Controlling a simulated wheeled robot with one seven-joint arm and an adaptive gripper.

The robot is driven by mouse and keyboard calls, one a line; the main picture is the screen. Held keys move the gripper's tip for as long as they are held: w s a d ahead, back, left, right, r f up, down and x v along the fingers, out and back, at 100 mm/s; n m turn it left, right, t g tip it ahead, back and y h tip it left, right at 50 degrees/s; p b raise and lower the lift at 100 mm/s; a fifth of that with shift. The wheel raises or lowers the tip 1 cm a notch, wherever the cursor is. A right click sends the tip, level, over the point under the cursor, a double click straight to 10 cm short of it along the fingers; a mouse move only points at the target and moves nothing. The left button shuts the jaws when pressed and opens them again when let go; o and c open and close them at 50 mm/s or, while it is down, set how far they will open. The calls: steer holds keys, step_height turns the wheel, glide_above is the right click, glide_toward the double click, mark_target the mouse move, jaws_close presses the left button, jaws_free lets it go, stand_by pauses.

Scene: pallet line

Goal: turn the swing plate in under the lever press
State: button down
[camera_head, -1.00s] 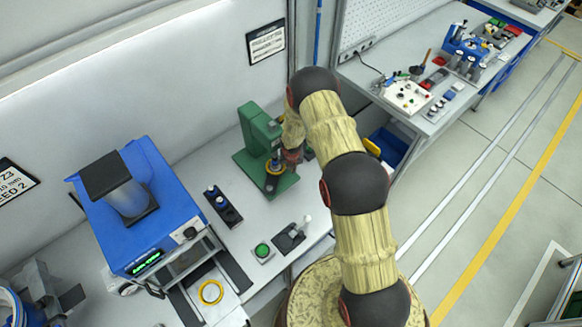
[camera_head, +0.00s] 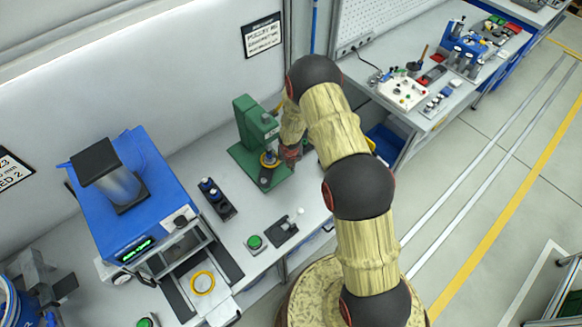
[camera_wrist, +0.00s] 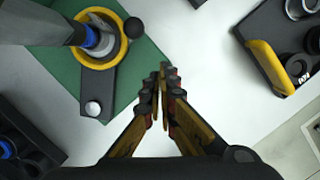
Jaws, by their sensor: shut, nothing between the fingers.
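The green lever press (camera_head: 252,122) stands on the bench near the back wall in the head view. Its green base (camera_wrist: 140,75) fills the upper left of the wrist view. The dark grey swing plate (camera_wrist: 98,82) lies over this base, with a yellow ring (camera_wrist: 121,47) at one end and a silver ball knob (camera_wrist: 93,108) at the other. A grey cylinder with a blue band (camera_wrist: 95,38) rises inside the ring; I cannot tell whether it touches the plate. My gripper (camera_wrist: 163,75) is shut and empty, right of the swing plate and apart from it.
A black holder with a yellow edge (camera_wrist: 268,66) lies right of my gripper in the wrist view. A blue machine (camera_head: 125,190), a black block with blue-topped pegs (camera_head: 216,200) and a green button (camera_head: 254,242) are left of and in front of the press.

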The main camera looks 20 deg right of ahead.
steer(key=p+v, duration=0.1)
steer(key=v, duration=0.6)
steer(key=shift+s+d, duration=0.2)
steer(key=shift+d, duration=0.25)
